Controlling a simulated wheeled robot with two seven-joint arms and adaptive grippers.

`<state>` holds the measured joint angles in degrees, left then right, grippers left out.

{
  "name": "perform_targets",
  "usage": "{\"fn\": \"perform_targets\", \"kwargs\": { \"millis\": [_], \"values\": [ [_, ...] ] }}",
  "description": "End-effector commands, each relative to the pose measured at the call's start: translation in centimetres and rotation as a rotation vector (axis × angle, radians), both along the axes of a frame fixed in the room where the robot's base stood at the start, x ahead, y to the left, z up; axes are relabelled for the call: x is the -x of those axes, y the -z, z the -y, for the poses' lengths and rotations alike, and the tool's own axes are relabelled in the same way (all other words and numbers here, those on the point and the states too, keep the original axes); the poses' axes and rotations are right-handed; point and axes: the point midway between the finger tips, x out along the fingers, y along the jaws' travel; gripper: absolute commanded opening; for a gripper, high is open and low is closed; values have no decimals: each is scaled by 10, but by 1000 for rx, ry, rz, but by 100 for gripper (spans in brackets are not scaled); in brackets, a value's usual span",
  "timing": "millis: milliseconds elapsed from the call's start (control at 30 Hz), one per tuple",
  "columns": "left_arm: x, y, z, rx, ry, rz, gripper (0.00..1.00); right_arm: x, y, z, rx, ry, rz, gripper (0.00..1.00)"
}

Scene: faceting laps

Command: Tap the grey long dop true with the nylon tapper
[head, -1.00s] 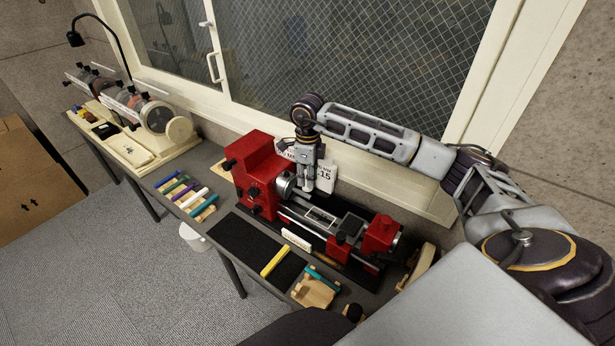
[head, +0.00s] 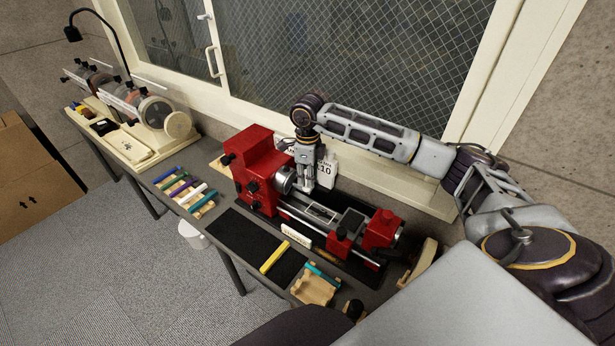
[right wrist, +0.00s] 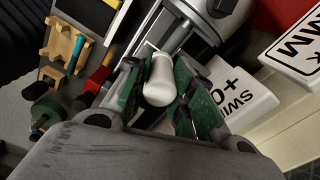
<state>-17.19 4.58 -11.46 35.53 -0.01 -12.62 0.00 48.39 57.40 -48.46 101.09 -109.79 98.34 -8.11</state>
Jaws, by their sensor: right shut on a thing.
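My right gripper (head: 308,186) is at the red lathe (head: 252,170), just right of its silver chuck (head: 284,180). In the right wrist view its green-padded fingers (right wrist: 160,98) are shut on a white, rounded piece, which I take to be the nylon tapper (right wrist: 160,82). The tapper's far end is over the lathe bed. I cannot make out the grey long dop for sure; the gripper covers the space in front of the chuck. Whether the tapper touches anything is not clear. My left gripper is not in view.
A yellow stick (head: 274,257) lies on the black mat (head: 240,236). Coloured sticks lie on a rack (head: 205,209) at left. A wooden stand (head: 314,290) sits at the front, near the table edge.

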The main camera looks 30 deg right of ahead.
Motion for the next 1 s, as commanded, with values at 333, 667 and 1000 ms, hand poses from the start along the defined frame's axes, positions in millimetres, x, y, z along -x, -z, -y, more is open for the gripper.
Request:
{"fn": "perform_targets", "kwargs": {
  "millis": [333,667,1000],
  "values": [
    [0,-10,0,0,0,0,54,0,-19,0,0,0,1,0],
    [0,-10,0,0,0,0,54,0,-18,0,0,0,1,0],
    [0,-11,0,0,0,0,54,0,-21,0,0,0,1,0]
  ]
}}
